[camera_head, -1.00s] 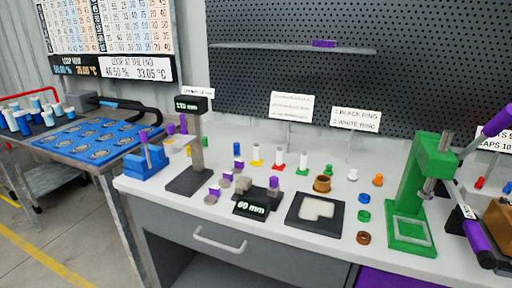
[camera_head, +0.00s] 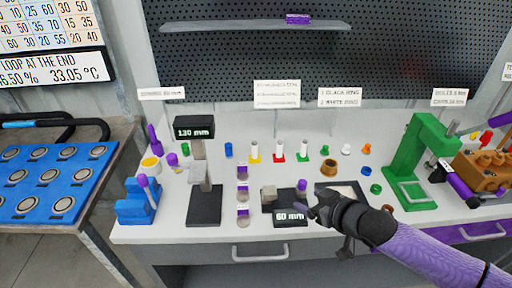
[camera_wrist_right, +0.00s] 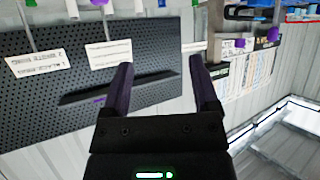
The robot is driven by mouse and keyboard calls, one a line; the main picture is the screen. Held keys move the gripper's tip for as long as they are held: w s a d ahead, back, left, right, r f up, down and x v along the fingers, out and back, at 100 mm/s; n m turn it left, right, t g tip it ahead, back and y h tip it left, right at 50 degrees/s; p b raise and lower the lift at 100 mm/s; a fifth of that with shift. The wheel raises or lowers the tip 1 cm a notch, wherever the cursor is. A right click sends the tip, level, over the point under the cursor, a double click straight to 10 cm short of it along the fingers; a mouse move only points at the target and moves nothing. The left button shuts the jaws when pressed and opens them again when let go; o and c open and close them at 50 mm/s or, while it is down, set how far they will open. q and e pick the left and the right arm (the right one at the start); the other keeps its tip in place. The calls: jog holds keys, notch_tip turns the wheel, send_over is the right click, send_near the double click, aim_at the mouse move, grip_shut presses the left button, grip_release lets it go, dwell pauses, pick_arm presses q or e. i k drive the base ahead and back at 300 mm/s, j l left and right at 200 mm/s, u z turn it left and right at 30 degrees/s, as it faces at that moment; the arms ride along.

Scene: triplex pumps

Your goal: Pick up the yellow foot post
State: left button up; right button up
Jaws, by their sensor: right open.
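The yellow foot post (camera_head: 254,152) stands upright on the white bench, a pale post with a yellow base, left of the red foot post (camera_head: 279,152) and the green foot post (camera_head: 304,151). My right gripper (camera_head: 314,208) reaches in from the right over the front of the bench, in front of and right of the yellow foot post and apart from it. In the right wrist view my right gripper (camera_wrist_right: 164,78) is open with nothing between its fingers. My left gripper is not in view.
A 60 mm block (camera_head: 290,218) stands close to my right gripper. A 130 mm stand (camera_head: 204,205) is to the left, beside a blue holder (camera_head: 136,208). A brown ring (camera_head: 328,167) and a green press (camera_head: 416,160) are to the right. A shelf (camera_head: 240,26) hangs behind.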

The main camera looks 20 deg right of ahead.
aim_at(254, 158)
jog(key=i, duration=0.95)
